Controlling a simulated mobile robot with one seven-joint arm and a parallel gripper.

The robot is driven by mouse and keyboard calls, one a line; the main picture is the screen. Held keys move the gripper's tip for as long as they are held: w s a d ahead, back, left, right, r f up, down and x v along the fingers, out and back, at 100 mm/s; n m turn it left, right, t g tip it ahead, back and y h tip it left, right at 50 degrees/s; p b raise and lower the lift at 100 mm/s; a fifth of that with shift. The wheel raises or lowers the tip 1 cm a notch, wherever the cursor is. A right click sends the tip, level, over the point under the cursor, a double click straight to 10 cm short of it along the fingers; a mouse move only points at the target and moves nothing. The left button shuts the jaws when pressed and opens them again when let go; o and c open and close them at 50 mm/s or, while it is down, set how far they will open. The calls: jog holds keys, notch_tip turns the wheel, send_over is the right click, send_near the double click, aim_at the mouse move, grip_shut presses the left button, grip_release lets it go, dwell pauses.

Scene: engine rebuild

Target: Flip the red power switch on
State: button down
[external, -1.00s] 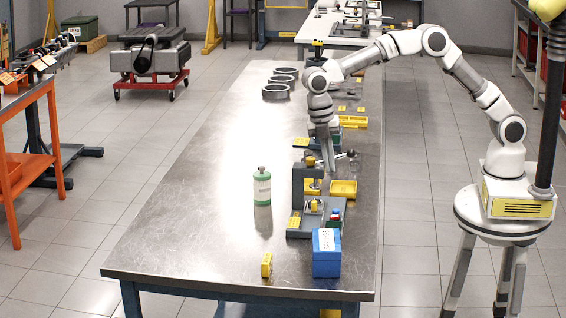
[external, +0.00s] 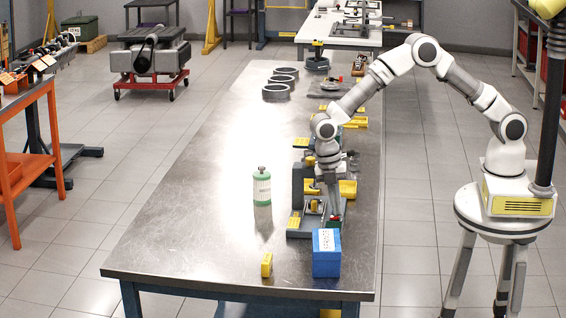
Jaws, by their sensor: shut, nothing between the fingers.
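A small red part (external: 338,217), which looks like the power switch, shows at the right end of a grey fixture (external: 298,233) on the steel workbench. My gripper (external: 333,213) points down with its fingertips at or just above this red part. From this view I cannot tell whether they touch. The gripper is shut and holds nothing. The fingers partly cover the red part, so the switch's position cannot be read.
A blue labelled box (external: 326,263) stands close in front of the fixture. A small yellow block (external: 266,265) and a green-and-white bottle (external: 262,187) stand to the left. Yellow trays (external: 347,189) lie behind the gripper. The left half of the workbench (external: 190,220) is largely clear.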

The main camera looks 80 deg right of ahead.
jog(key=b, duration=0.1)
jog(key=f+t+b, duration=0.1)
jog(key=shift+s+b, duration=0.3)
jog(key=shift+b, duration=0.1)
jog(key=shift+s+f+t+b, duration=0.2)
jog(key=shift+s+t+b, duration=0.15)
jog(key=shift+t+b, duration=0.7)
jog(key=shift+r, duration=0.1)
jog(key=shift+w, duration=0.1)
jog(key=shift+w+d+r, duration=0.1)
jog(key=shift+w+r, duration=0.1)
jog(key=shift+w, duration=0.45)
jog(key=shift+w+f, duration=0.15)
notch_tip(320, 180, up, 15)
jog(key=s+p, duration=0.1)
jog(key=p, duration=0.2)
